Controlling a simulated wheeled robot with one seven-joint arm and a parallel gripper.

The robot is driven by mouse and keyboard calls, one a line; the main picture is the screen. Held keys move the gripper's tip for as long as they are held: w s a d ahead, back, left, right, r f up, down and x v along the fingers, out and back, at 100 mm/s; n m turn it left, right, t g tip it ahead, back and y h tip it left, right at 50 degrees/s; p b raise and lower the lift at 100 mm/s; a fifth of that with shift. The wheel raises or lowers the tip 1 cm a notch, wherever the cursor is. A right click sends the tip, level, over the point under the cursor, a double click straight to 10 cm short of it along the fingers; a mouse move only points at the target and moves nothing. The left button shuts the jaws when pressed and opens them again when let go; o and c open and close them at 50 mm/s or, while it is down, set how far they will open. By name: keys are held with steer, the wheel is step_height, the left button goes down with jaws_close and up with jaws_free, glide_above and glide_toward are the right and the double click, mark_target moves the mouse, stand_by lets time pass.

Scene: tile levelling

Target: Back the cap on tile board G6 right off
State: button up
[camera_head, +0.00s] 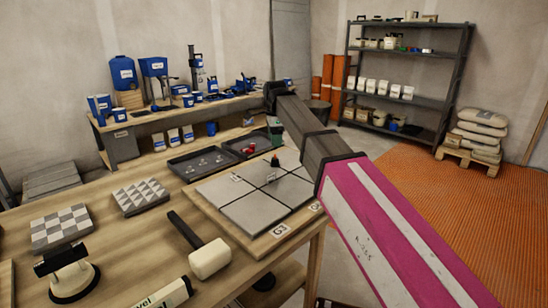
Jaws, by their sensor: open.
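A board of grey tiles (240,208) on a wooden base lies at the right end of the workbench. The tag at its near corner reads like G3 (281,230); a second tag (315,207) at its right is partly behind my arm and I cannot read it. A small dark cap (275,161) stands upright on the far part of the tiles. My gripper (275,98) seems to be the dark end of my arm, open, beyond and above the cap and apart from it. Its fingers are hard to make out.
A white-headed mallet (209,258) and a spirit level (165,294) lie at the near side. Two black trays (188,170) (235,146) stand behind the board. Patterned tile samples (140,197) sit left. A metal shelf (440,52) and stacked sacks (482,125) stand at the back right.

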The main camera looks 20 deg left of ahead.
mark_target(275, 156)
step_height(275, 156, down, 8)
steer(key=shift+f, duration=0.1)
stand_by(0.4)
steer(key=c, duration=0.9)
